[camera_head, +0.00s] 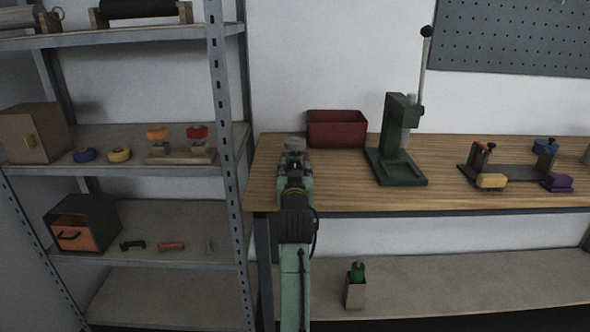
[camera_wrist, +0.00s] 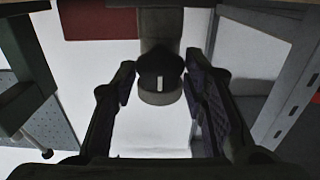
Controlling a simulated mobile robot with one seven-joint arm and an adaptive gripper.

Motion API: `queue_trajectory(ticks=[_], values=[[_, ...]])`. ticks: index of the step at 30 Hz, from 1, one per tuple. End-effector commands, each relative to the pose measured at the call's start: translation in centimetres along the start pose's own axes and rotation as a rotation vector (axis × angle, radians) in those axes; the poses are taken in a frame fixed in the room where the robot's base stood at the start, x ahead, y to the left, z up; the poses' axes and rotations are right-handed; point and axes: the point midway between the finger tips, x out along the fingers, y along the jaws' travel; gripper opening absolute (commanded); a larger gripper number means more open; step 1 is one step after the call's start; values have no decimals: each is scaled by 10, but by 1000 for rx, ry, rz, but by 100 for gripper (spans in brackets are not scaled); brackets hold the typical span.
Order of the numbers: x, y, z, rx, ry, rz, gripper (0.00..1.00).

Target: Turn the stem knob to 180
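The stem knob shows in the wrist view as a dark round cap (camera_wrist: 160,66) with a short white mark running up and down the picture. A paler grey part shows around it, and a wide grey stem is behind. In the head view a grey round top (camera_head: 294,143) shows just beyond my gripper (camera_head: 293,167), at the left end of the wooden bench (camera_head: 340,183). In the wrist view my gripper (camera_wrist: 160,86) is open. One finger is on each side of the knob, with small gaps visible between the pads and the knob. Any dial numbers are not visible.
A red bin (camera_head: 337,128) stands behind the knob to the right. A green lever press (camera_head: 398,140) and a fixture with coloured pieces (camera_head: 515,173) are further right. A metal shelf post (camera_head: 222,110) rises close at left.

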Motion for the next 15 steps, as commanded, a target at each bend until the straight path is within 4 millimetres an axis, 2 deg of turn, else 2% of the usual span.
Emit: queue_trajectory(ticks=[2, 13, 15], values=[[0, 0, 0, 0, 0, 0, 32], [0, 0, 0, 0, 0, 0, 8], [0, 0, 0, 0, 0, 0, 6]])
